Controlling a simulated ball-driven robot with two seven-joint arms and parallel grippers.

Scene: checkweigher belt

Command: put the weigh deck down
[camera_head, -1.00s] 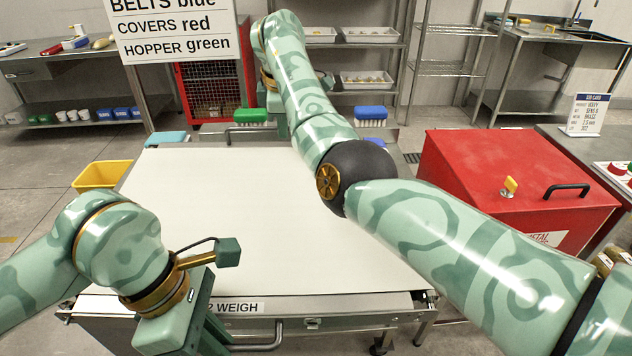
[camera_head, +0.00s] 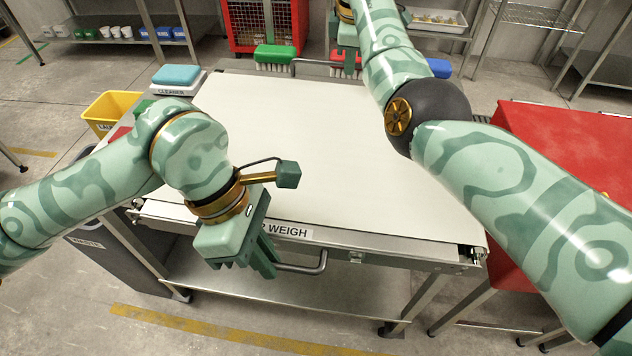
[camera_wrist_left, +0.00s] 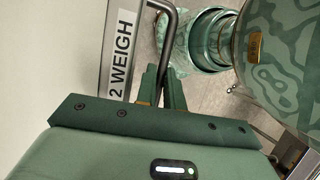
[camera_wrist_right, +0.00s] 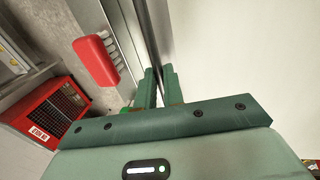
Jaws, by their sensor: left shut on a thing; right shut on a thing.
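The weigh deck (camera_head: 280,140) is a wide cream-white belt top with a metal front edge and a "2 WEIGH" label (camera_head: 285,230). My left gripper (camera_head: 262,262) is shut on its near bar handle (camera_head: 312,268). The left wrist view shows the fingers (camera_wrist_left: 166,92) closed around that bar beside the label. My right gripper (camera_head: 346,66) is at the far edge, partly hidden by its arm. In the right wrist view its fingers (camera_wrist_right: 160,88) are shut on the far handle bar (camera_wrist_right: 154,35). The deck looks about level over a legged frame; I cannot tell whether it touches.
A red box (camera_head: 560,150) stands close on the right. A yellow bin (camera_head: 110,106) and a pad on a "CLEANER" tray (camera_head: 178,82) are at the left. Green (camera_head: 274,54) and blue (camera_head: 438,68) brushes are beyond the far edge. Floor in front is clear.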

